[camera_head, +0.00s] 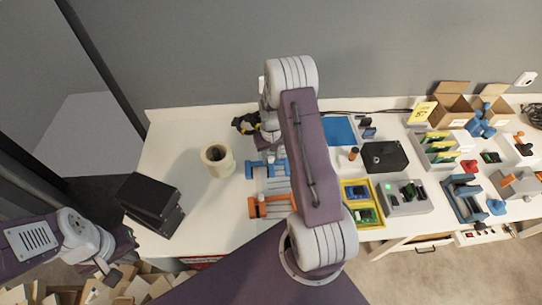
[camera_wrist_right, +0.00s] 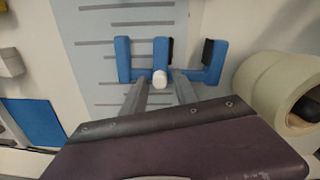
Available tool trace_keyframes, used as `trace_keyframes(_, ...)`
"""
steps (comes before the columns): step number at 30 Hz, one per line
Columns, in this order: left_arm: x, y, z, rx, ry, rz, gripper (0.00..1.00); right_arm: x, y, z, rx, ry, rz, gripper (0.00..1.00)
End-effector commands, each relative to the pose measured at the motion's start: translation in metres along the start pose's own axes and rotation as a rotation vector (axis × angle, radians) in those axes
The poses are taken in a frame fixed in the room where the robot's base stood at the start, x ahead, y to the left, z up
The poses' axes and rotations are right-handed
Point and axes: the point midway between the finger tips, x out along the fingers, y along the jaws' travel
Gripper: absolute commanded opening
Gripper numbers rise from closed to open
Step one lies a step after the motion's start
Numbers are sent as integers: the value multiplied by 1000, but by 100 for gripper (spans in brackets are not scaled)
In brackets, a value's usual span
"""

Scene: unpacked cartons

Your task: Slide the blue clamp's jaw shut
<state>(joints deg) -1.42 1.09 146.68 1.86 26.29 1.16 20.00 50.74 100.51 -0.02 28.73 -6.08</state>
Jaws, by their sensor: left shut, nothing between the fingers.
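The blue clamp (camera_head: 262,170) lies on the pale striped board, partly hidden by my right arm in the head view. In the right wrist view the blue clamp (camera_wrist_right: 215,62) shows two jaws with black pads facing each other across a clear gap. A small white knob stands at its middle jaw. My right gripper (camera_wrist_right: 160,84) has two grey fingers apart, with the white knob between their tips; I cannot tell whether they touch it. In the head view the right fingers are hidden. My left gripper (camera_head: 110,274) is shut and empty, low at the left, far from the clamp.
An orange clamp (camera_head: 268,207) lies nearer on the board. A tape roll (camera_head: 217,160) stands left of the clamps, and a black box (camera_head: 150,195) further left. A yellow tray (camera_head: 352,190) and a black case (camera_head: 384,156) are to the right. The table between tape roll and black box is clear.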

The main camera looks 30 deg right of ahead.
Motion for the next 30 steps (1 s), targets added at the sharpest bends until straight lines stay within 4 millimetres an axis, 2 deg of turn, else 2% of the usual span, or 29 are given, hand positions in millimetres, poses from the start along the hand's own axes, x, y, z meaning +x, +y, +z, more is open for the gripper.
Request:
trace_keyframes(11, 0, 0, 0, 0, 0, 0, 0, -6, 0, 0, 0, 1, 0, 41)
trace_keyframes(21, 0, 0, 0, 0, 0, 0, 0, -75, 0, -1, 0, 4, 0, 41)
trace_keyframes(25, 0, 0, 0, 0, 0, 0, 0, -88, 0, 0, 0, 2, 0, 41)
trace_keyframes(30, 0, 0, 0, 0, 0, 0, 0, -91, 0, 0, 0, -1, 0, 41)
